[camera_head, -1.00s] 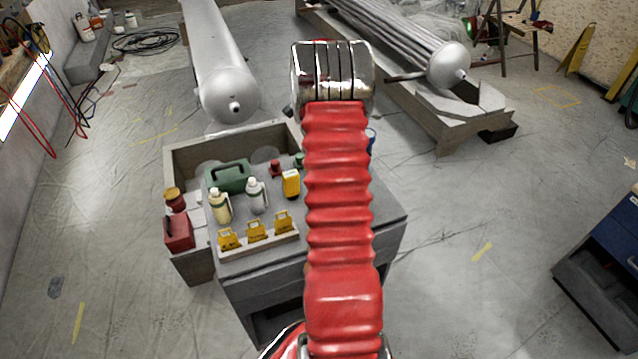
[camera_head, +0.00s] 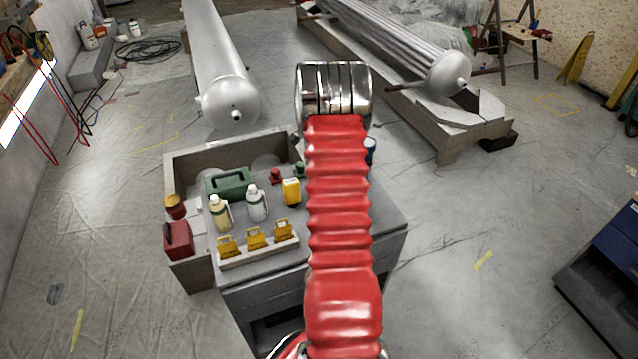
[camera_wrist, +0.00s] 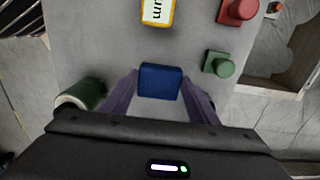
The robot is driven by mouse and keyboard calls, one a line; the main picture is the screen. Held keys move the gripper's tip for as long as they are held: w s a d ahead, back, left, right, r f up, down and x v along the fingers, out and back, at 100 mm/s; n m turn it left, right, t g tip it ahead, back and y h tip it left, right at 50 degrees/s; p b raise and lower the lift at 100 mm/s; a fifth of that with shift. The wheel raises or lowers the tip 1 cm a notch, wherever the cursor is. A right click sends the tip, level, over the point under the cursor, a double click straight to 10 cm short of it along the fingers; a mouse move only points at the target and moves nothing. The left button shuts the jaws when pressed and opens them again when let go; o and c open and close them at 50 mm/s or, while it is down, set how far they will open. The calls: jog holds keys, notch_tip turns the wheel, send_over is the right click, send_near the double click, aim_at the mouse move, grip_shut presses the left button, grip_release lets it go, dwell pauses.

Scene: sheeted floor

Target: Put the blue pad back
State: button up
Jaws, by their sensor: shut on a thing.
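The blue pad (camera_wrist: 160,81) is a small dark-blue block in the wrist view, between the two purple-grey fingers of my gripper (camera_wrist: 160,92). My gripper is shut on it, over the grey top of the workbench (camera_head: 385,215). I cannot tell whether the pad touches that top. In the head view my red arm hides the gripper and the pad. A small blue thing (camera_head: 370,150) shows just right of the arm there; I cannot tell what it is.
A yellow device (camera_wrist: 157,10), a red knob-like block (camera_wrist: 238,10), a green one (camera_wrist: 218,63) and a green cylinder (camera_wrist: 82,94) stand around the gripper. Bottles (camera_head: 221,212), a green case (camera_head: 230,183) and yellow tags (camera_head: 256,238) fill the bench's left.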

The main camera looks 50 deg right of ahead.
jog(key=shift+f, duration=1.9)
jog(key=o, duration=0.9)
jog(key=shift+o, duration=0.2)
jog(key=shift+r, duration=0.1)
notch_tip(320, 180, up, 11)
jog(key=shift+r, duration=0.45)
